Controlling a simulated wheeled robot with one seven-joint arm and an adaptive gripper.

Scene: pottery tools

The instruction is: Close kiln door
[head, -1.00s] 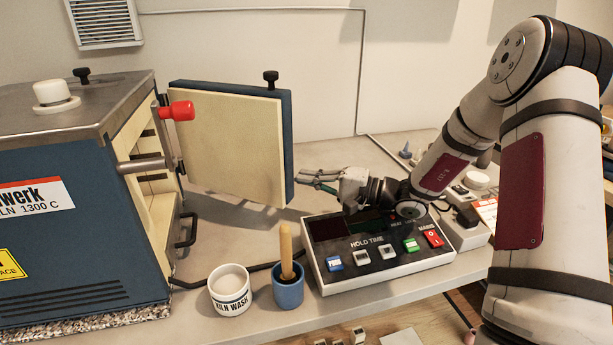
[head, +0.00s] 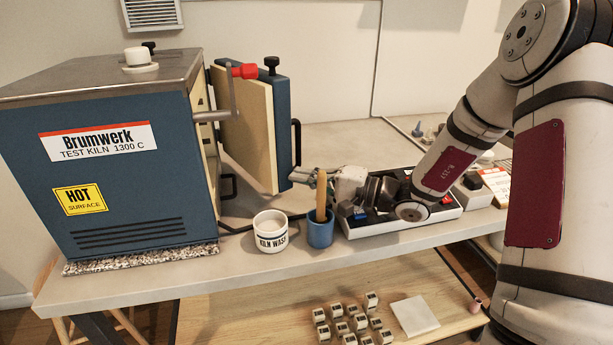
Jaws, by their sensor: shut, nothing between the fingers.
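The kiln (head: 130,175) is a blue box with a grey metal top, at the left of the head view. Its door (head: 250,130), cream inside and blue outside, stands open to the right of the box. A dark handle (head: 297,143) shows on the door's outer side. A red-knobbed latch (head: 243,71) sits at the kiln's front edge. My gripper (head: 297,175) is shut and empty, its fingertips pointing left by the lower outer edge of the door. I cannot tell whether they touch it.
A white kiln wash cup (head: 271,232) and a blue cup (head: 320,234) with a wooden handle stand at the table's front edge. The controller box (head: 430,218) lies under my gripper and wrist. Small labelled blocks (head: 350,322) lie on the lower shelf.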

